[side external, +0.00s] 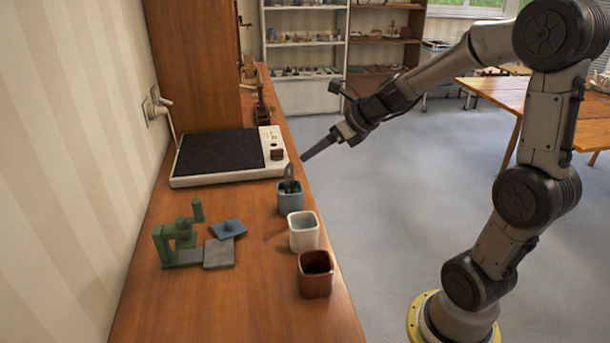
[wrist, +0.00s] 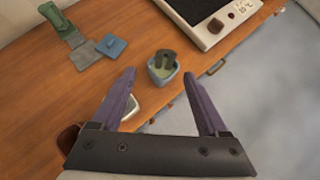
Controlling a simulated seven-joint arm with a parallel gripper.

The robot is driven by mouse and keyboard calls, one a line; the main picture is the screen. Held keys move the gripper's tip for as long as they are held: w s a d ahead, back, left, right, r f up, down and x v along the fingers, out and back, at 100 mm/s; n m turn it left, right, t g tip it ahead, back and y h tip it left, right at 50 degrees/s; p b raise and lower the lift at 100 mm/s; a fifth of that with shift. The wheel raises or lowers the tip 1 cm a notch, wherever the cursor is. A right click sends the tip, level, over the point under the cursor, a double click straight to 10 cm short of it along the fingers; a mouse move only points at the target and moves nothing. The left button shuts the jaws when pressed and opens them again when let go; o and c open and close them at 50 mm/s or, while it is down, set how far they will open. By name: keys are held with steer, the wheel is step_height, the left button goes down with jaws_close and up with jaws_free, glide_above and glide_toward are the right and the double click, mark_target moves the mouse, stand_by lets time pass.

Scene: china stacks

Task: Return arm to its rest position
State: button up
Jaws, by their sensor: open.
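My gripper (side external: 318,147) is in the air above the right edge of the wooden counter, near the hot plate's right side in the side external view. In the wrist view my gripper (wrist: 160,85) shows two purple fingers spread wide with nothing between them. A blue-grey cup (side external: 290,197) stands on the counter below it, with a dark green-grey object (side external: 289,177) sticking up out of it. The same cup (wrist: 163,74) shows beyond the fingertips in the wrist view, apart from them.
A white cup (side external: 303,232) and a brown cup (side external: 316,276) stand along the counter's right edge. A green clamp-like device (side external: 180,238) and a blue square piece (side external: 228,229) lie at left. A white-framed hot plate (side external: 222,155) sits behind.

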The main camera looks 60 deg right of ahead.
steer(key=s+a+r+n+y, duration=0.1)
steer(key=s+a+r+n, duration=0.1)
steer(key=a+r+n, duration=0.3)
steer(key=s+a+r+n+y, duration=0.1)
steer(key=s+a+r+n, duration=0.15)
steer(key=a, duration=0.55)
steer(key=s+a+f+n, duration=0.1)
steer(key=s+a+n, duration=0.3)
steer(key=s+n, duration=0.45)
steer(key=s+d+f+n+g+h, duration=0.1)
steer(key=s+n, duration=0.3)
steer(key=n, duration=0.5)
steer(key=s+d+f+n+g+h, duration=0.1)
steer(key=s+d+f+n+g, duration=0.1)
steer(key=n, duration=0.8)
steer(key=s+d+f, duration=0.1)
steer(key=s+f, duration=0.1)
steer(key=s, duration=0.1)
steer(key=shift+f+n+g, duration=0.25)
steer(key=shift+n+g, duration=0.05)
